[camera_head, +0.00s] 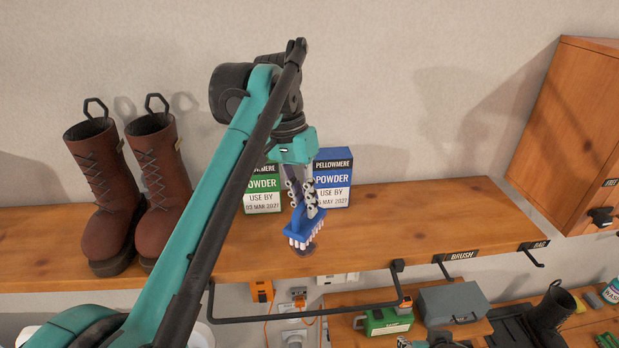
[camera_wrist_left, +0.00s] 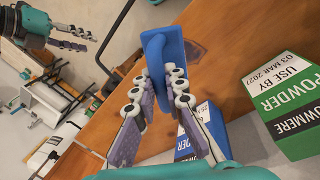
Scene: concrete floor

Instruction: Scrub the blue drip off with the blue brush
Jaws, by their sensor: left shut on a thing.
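My left gripper (camera_head: 304,200) is shut on the blue brush (camera_head: 301,229) and holds it bristles down at the front part of the wooden shelf (camera_head: 400,222). In the left wrist view the fingers (camera_wrist_left: 161,92) close around the handle of the brush (camera_wrist_left: 161,48). A dark smudge (camera_head: 307,250) lies on the wood just under the bristles. It also shows beside the brush in the left wrist view (camera_wrist_left: 194,51), and its blue colour is not clear. Whether the bristles touch it I cannot tell. My right gripper (camera_wrist_left: 72,38) shows small in the left wrist view; its jaw state is unclear.
A green powder box (camera_head: 262,195) and a blue powder box (camera_head: 333,180) stand behind the brush. Brown boots (camera_head: 155,180) stand at the left. Hooks labelled brush (camera_head: 443,265) and bag (camera_head: 532,256) hang at the front edge. A wooden cabinet (camera_head: 570,130) is at right.

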